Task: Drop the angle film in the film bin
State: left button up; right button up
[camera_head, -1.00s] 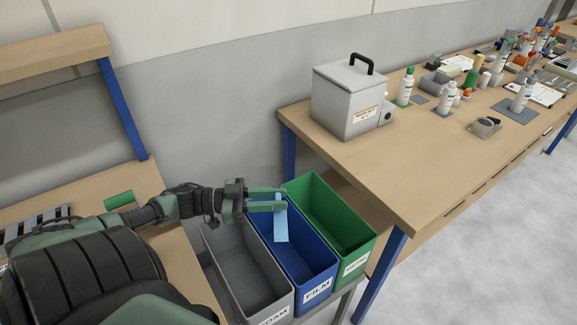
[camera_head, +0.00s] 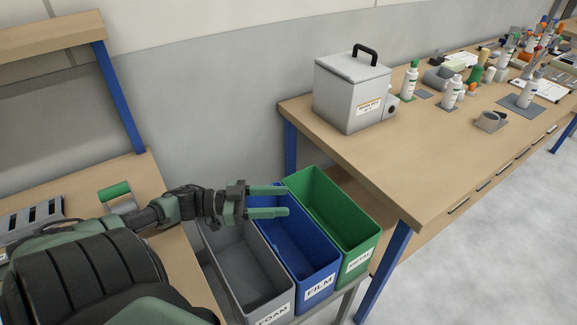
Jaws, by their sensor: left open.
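The film bin (camera_head: 316,274) is the blue bin in the middle of a row of three, with a white FILM label on its front. My left gripper (camera_head: 284,201) is above the back part of this bin. Its two green fingers are apart with nothing between them. The angle film is not visible in the head view; the bin's floor is partly hidden by its walls and my gripper. My right gripper is not in view.
A grey FOAM bin (camera_head: 250,277) stands left of the film bin and a green bin (camera_head: 343,228) right of it. A wooden bench (camera_head: 400,165) with a grey box (camera_head: 351,95) and several bottles stands at the right. Grey floor is clear at the lower right.

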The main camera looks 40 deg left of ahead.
pick_arm(q)
notch_tip(320, 180, up, 20)
jog(key=p, duration=0.4)
jog(key=shift+p, duration=0.4)
